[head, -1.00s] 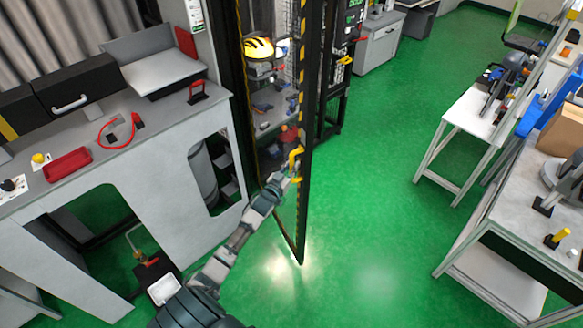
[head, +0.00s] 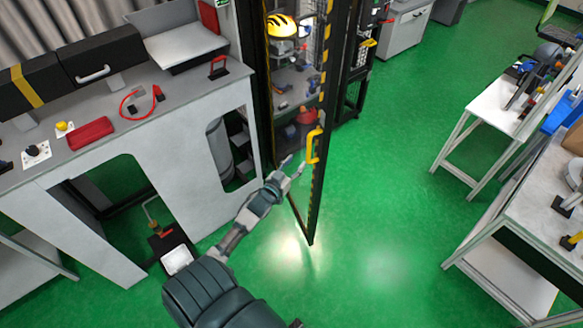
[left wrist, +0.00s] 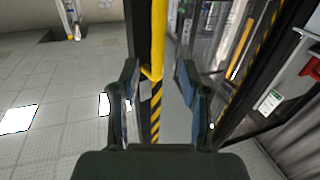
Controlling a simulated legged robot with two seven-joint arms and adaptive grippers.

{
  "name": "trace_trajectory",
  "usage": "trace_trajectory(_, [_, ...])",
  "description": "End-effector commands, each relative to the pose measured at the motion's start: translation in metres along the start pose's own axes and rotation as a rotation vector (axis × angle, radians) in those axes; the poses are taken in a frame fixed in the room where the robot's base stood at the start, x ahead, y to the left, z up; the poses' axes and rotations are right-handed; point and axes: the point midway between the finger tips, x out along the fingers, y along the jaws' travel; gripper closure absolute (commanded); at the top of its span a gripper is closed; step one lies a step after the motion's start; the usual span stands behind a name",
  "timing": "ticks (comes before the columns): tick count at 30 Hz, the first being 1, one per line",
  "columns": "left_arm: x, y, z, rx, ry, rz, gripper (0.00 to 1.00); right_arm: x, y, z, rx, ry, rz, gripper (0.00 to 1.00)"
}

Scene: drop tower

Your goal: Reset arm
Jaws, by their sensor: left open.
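My left gripper (head: 290,170) is open and empty in the head view, just left of and below the yellow handle (head: 313,147) on the edge of the open cabinet door (head: 318,170). A gap shows between its fingertips and the handle. In the left wrist view the two fingers of my left gripper (left wrist: 160,85) are spread apart, and the yellow handle (left wrist: 158,40) stands beyond and between them. My right gripper is not in view.
The drop tower's frame with a yellow and black helmet (head: 280,26) stands behind the door. A grey workbench (head: 130,125) with a red tray (head: 90,133) is at left. White tables (head: 510,105) stand at right. The green floor (head: 385,190) between is clear.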

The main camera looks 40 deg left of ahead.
Motion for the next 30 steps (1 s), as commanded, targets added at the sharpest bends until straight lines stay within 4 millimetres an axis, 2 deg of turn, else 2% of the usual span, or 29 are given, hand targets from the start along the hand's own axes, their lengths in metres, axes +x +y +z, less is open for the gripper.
trace_trajectory(3, [-0.015,0.000,0.001,0.000,0.000,0.000,0.55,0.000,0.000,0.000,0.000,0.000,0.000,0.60])
trace_trajectory(6, [-0.021,-0.001,0.000,0.000,0.000,0.000,0.55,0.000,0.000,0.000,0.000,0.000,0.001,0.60])
trace_trajectory(24, [-0.022,-0.001,0.002,-0.001,-0.003,-0.001,0.55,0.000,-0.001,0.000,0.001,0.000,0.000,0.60])
trace_trajectory(26, [-0.023,-0.001,0.012,-0.001,-0.020,-0.004,0.55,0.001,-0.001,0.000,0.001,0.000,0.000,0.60])
trace_trajectory(27, [-0.023,-0.001,0.024,-0.002,-0.040,-0.007,0.55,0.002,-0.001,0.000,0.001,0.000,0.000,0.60])
trace_trajectory(29, [-0.025,-0.002,0.052,-0.002,-0.087,-0.016,0.55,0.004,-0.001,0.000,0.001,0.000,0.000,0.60])
trace_trajectory(30, [-0.028,-0.001,0.077,0.000,-0.130,-0.021,0.55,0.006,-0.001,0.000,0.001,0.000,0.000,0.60])
